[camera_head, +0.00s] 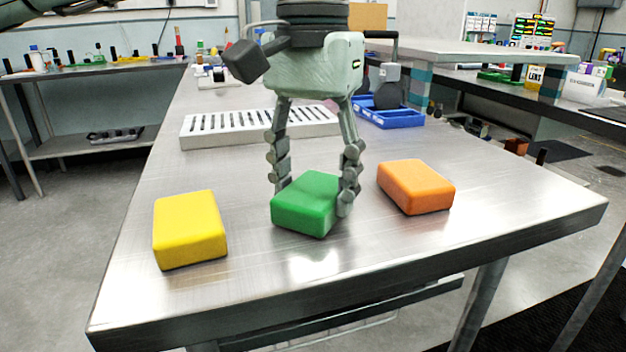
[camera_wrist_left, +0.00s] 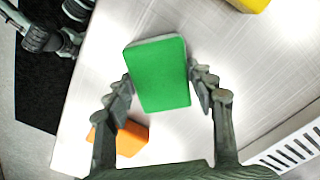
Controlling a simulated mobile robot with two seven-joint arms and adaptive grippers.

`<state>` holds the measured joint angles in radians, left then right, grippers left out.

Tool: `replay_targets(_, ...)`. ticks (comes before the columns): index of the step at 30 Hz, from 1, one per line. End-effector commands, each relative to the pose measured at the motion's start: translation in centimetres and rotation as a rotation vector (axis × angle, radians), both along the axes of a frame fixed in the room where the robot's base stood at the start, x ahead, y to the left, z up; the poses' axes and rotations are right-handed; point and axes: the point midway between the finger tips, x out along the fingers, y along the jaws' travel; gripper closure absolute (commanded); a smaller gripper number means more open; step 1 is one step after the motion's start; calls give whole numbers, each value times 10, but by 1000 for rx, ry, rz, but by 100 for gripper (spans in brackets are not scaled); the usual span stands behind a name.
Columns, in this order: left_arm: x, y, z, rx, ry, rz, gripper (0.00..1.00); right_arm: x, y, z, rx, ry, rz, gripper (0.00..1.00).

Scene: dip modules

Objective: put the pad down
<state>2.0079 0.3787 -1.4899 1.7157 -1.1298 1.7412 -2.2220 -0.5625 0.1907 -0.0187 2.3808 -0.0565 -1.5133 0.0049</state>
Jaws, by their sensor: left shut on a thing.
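My left gripper (camera_head: 316,190) points down over the steel table (camera_head: 270,292), its fingers shut on the green pad (camera_head: 304,206) from two opposite sides. The green pad lies flat between the fingertips. It also shows in the left wrist view (camera_wrist_left: 160,78), larger than the other pads. I cannot tell for sure whether its underside touches the table. A yellow pad (camera_head: 189,229) lies on the table to the left. An orange pad (camera_head: 416,186) lies to the right; it is partly hidden by a finger in the wrist view (camera_wrist_left: 131,140).
A white slotted rack (camera_head: 215,130) stands behind the gripper. A blue tray (camera_head: 398,118) sits at the back right of the table. Bare tabletop lies in front of the green pad and between it and the yellow pad. The gap to the orange pad is narrow.

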Motion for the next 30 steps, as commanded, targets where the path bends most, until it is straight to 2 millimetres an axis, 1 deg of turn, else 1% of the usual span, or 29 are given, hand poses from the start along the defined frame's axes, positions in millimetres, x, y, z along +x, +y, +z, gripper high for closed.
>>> replay_targets(6,0,0,-4,0,1,-1,68,-2,-1,-2,-2,4,-1,24)
replay_targets(7,0,0,-3,-1,0,-1,44,-3,-1,-1,-2,6,-2,24)
replay_targets(12,0,0,-3,0,0,-1,24,-6,-2,-1,-3,12,-2,24)
replay_targets(20,0,0,-2,0,0,0,24,-7,-2,-1,-4,12,-3,24)
replay_targets(23,0,0,3,0,-1,0,24,-6,-2,1,-3,10,-2,24)
replay_targets(26,0,-1,14,-2,-2,0,24,-3,-2,-3,-2,7,-2,24)
replay_targets(30,0,-1,43,-3,-2,-1,24,3,-2,-5,0,1,0,24)
